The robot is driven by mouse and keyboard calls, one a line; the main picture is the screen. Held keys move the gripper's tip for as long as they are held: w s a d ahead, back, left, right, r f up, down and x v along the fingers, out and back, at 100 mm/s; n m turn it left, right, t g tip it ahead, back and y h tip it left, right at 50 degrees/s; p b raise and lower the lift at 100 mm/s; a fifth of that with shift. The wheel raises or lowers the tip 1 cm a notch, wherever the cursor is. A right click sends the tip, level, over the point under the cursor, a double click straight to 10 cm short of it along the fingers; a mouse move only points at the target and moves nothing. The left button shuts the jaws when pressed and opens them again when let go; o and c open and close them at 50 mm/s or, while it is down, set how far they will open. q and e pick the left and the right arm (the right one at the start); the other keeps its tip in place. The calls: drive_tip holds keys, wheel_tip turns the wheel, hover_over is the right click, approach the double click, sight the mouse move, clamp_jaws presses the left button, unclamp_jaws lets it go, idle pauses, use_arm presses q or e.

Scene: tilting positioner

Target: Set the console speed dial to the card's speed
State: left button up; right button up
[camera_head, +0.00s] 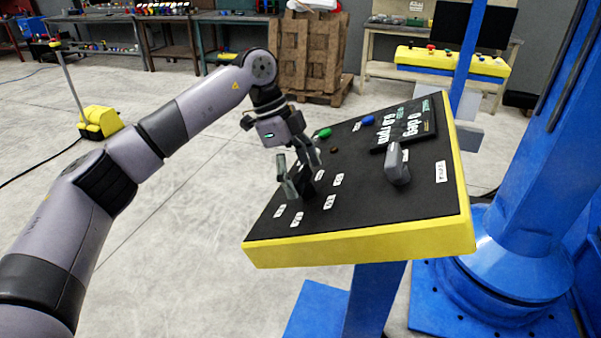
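The console (355,247) has a black sloping top with a yellow edge. My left gripper (302,172) is over its left part, fingers apart and pointing down. A dark block, apparently the speed dial (304,184), shows between the fingers, ringed by several small white labels (329,202). The fingers hide part of it, and I cannot tell whether they touch it or where it points. The display (408,124) appears upside down, with a deg line and an rpm line; its digits are hard to read. I cannot make out a speed card. My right gripper is not in view.
A grey lever (397,165) stands right of the dial. Green (323,133) and blue (368,119) buttons sit along the far edge. A blue machine column (530,190) rises close on the right. The floor at left is mostly clear.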

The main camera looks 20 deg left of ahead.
use_arm(q)
drive_tip(key=c, duration=1)
